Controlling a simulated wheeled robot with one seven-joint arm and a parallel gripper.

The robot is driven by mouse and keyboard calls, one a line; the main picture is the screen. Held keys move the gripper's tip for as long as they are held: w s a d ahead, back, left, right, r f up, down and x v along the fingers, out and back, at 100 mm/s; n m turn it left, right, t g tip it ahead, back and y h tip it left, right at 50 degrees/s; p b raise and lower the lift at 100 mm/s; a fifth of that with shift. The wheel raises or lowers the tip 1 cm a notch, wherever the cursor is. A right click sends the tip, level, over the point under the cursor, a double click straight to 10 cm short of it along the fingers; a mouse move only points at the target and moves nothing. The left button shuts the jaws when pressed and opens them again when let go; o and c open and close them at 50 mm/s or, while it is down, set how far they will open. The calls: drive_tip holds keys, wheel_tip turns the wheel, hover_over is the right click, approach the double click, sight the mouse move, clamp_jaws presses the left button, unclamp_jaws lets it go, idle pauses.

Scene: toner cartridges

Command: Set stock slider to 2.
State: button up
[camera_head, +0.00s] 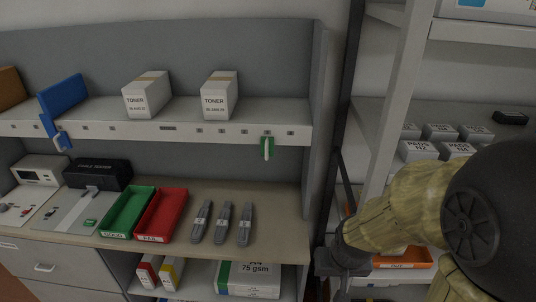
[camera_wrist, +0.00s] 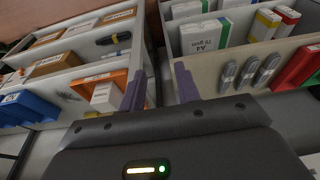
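A green slider tab (camera_head: 267,147) hangs on the pale front rail (camera_head: 185,129) of the upper shelf, near its right end. A blue tab (camera_head: 61,139) hangs on the same rail at the left. Small dark square marks run along the rail; any numbers on them are too small to read, and I cannot tell which tab is the stock slider. My gripper (camera_head: 338,262) is low, right of the desk and well below the green tab. In the wrist view its two fingers (camera_wrist: 160,88) are apart with nothing between them. Neither tab shows in the wrist view.
Two TONER boxes (camera_head: 219,101) stand on the upper shelf. Below are a green tray (camera_head: 127,214), a red tray (camera_head: 160,216) and three grey numbered cartridges (camera_head: 223,222). A rack post (camera_head: 397,100) and my arm fill the right. Space in front of the green tab looks clear.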

drive_tip(key=w+a+f+m+t+h+p, duration=0.1)
drive_tip(key=w+f+m+t+h+p, duration=0.1)
drive_tip(key=w+t, duration=0.35)
drive_tip(key=w+f+m+t+h+p, duration=0.1)
drive_tip(key=w+t+p, duration=0.1)
drive_tip(key=w, duration=0.7)
drive_tip(key=w+a+r+n+t+y+p, duration=0.1)
drive_tip(key=w+a+r+n+t+y, duration=0.1)
drive_tip(key=a+r, duration=0.3)
drive_tip(key=w+a+r+n+t+y+p, duration=0.1)
drive_tip(key=w+a+r+n+t+y, duration=0.1)
drive_tip(key=a+r+t, duration=0.3)
drive_tip(key=shift+a+r+n+y, duration=0.4)
drive_tip(key=shift+a+r+y, duration=0.4)
drive_tip(key=shift+a, duration=0.25)
drive_tip(key=shift+w+a, duration=0.1)
